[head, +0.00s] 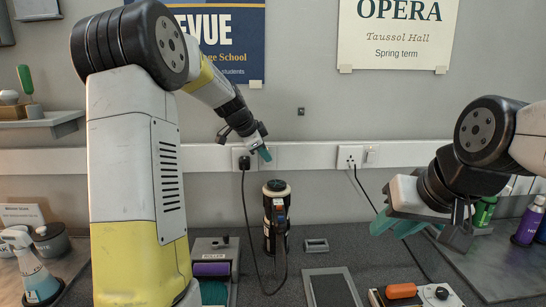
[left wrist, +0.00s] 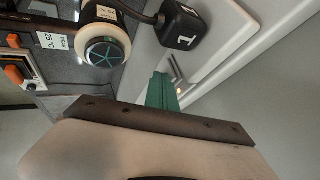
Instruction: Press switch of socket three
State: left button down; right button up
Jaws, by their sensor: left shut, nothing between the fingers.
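My left gripper (head: 264,153) is shut and empty, its teal fingertips close to the wall rail just right of a black plug (head: 243,163). In the left wrist view the teal fingers (left wrist: 162,92) are beside a small orange-lit switch (left wrist: 179,88) on the white rail; I cannot tell if they touch it. The plug (left wrist: 183,33) there carries a white label that seems to read 1. Another socket with a plug (head: 348,163) and switch (head: 371,155) is further right. My right gripper (head: 397,224) hangs above the counter; its opening is unclear. I cannot read which socket is three.
A black cylindrical device (head: 276,222) stands under the rail with a cord beside it. A grey device (head: 213,262), a dark tray (head: 332,288) and an orange-topped device (head: 402,291) are on the counter. A spray bottle (head: 38,270) is at left.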

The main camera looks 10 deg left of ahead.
pick_arm(q)
jog(key=shift+w, duration=0.1)
jog(key=shift+r, duration=0.8)
